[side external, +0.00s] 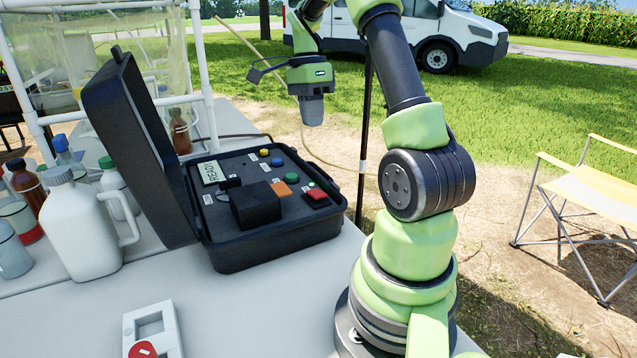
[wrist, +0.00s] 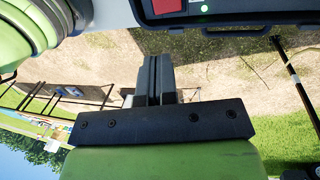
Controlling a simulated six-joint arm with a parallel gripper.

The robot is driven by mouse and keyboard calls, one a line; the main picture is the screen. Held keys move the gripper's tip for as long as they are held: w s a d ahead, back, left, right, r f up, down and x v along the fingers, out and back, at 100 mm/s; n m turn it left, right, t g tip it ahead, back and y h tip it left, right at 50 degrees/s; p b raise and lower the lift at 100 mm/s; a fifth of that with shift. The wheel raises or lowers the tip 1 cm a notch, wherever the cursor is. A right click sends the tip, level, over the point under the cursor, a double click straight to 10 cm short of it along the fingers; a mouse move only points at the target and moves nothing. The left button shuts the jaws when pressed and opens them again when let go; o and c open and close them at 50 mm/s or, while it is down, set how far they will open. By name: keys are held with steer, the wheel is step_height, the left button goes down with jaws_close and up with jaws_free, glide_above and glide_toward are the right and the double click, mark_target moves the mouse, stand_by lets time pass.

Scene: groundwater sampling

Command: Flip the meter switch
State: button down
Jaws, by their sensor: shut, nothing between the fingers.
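The meter is an open black case (side external: 275,250) on the table, with a panel of coloured knobs and a small display (side external: 210,172). A red switch (side external: 316,195) sits near the panel's right edge, with a green light beside it. The red switch (wrist: 168,6) also shows at the top edge of the wrist view, partly cut off, near a lit green dot (wrist: 204,8). My gripper (side external: 312,122) hangs above and behind the panel's right side, apart from the switch. In the wrist view its fingers (wrist: 154,75) are together and empty.
The raised lid (side external: 125,140) stands at the case's left. A black block (side external: 255,205) rises from the panel. A white jug (side external: 80,230) and bottles stand left of it. A white plate with a red part (side external: 150,325) lies in front. A dark pole (side external: 364,140) stands behind the case.

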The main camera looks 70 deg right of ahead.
mark_target(317, 192)
steer(key=f, duration=0.4)
steer(key=s+a+f, duration=0.1)
steer(key=f, duration=0.4)
steer(key=a+f, duration=0.1)
steer(key=f, duration=0.3)
steer(key=shift+s+f, duration=0.4)
steer(key=shift+s+a+f, duration=0.1)
steer(key=shift+s+f, duration=0.05)
steer(key=shift+f, duration=0.15)
steer(key=shift+w+d+r, duration=0.15)
steer(key=shift+w+d, duration=0.45)
steer(key=shift+w, duration=0.05)
